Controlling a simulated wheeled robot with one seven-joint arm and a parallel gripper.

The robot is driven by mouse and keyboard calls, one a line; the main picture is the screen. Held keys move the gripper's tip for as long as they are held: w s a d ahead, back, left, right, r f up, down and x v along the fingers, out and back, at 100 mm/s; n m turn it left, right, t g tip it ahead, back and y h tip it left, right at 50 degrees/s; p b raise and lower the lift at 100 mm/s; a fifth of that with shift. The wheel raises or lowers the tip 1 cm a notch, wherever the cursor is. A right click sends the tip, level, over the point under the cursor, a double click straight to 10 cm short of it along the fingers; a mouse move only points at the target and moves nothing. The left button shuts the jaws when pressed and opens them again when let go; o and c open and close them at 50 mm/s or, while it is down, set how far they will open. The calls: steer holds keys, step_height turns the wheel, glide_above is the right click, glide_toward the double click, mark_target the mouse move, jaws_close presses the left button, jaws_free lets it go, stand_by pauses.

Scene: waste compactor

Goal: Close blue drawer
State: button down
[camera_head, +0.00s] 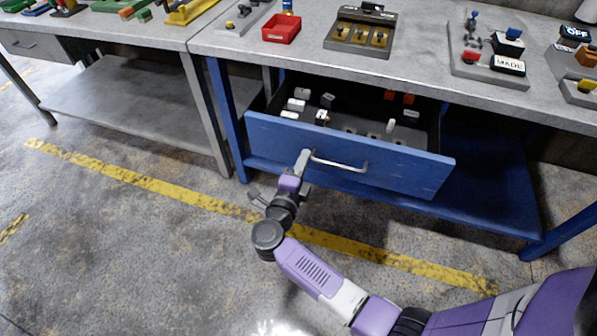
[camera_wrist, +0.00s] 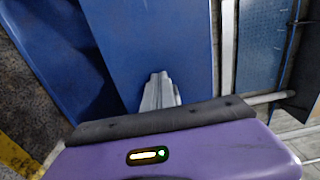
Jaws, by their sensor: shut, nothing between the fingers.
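The blue drawer (camera_head: 400,170) under the right workbench is pulled out, its inside visible from above. A silver bar handle (camera_head: 345,165) runs across its front. My gripper (camera_head: 304,158) is at the drawer front, by the left end of the handle. In the wrist view, my gripper's closed fingers (camera_wrist: 160,90) point at a blue panel (camera_wrist: 155,40), with nothing between them. Whether the fingertips touch the drawer front cannot be told.
Small white, dark and red items (camera_head: 297,104) lie in the drawer. The right workbench top (camera_head: 420,75) holds a red tray (camera_head: 281,28) and several control fixtures. A blue lower shelf (camera_head: 480,190) is under the drawer. Open floor with a yellow line (camera_head: 140,180) lies in front.

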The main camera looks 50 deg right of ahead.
steer(key=b+x, duration=0.4)
steer(key=x, duration=1.9)
steer(key=shift+w+d+f, duration=0.1)
steer(key=shift+d+f, duration=0.05)
steer(key=shift+d, duration=0.15)
steer(key=shift+w+d+b, duration=0.15)
steer(key=shift+d+b, duration=0.15)
steer(key=shift+d, duration=0.15)
steer(key=shift+d+r, duration=0.1)
steer(key=shift+r, duration=0.1)
steer(key=shift+d+r, duration=0.1)
